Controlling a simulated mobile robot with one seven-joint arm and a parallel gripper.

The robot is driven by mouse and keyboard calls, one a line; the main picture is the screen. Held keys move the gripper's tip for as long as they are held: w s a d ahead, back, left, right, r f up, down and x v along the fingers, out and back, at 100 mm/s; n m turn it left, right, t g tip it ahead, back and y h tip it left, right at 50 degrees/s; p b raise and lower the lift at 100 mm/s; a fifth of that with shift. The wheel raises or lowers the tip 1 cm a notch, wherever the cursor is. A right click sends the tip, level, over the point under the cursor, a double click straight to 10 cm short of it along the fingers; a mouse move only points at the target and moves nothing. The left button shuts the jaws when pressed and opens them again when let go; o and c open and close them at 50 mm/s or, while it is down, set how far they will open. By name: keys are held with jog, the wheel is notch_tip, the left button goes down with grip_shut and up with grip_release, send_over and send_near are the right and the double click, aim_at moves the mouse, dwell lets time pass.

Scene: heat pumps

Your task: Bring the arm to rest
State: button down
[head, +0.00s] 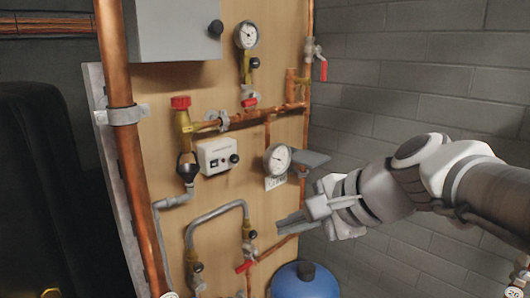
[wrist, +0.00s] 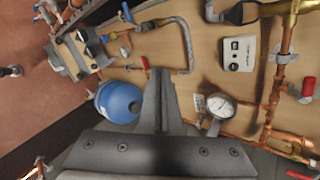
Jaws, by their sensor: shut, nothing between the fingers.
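My arm reaches in from the right edge of the head view. My gripper (head: 282,222) points left, in front of the lower right part of the wooden panel (head: 155,88). Its fingers are shut with nothing between them. In the wrist view my gripper (wrist: 160,75) shows at the middle, fingers together, with the panel behind. I cannot tell how far the fingertips are from the pipes.
Close around my gripper are a pressure gauge (head: 277,158), a red-handled valve (head: 244,266) and a blue tank (head: 304,280). A thick copper pipe (head: 122,150) stands at the left. The grey block wall (head: 420,90) at the right is bare.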

jog(key=s+d+f+n+g+h, duration=0.1)
jog(key=s+d+f+n+h, duration=0.6)
jog(key=n, duration=0.6)
jog(key=s+d+f, duration=0.2)
jog(key=s+d, duration=0.1)
jog(key=s, duration=0.1)
dwell(0.5)
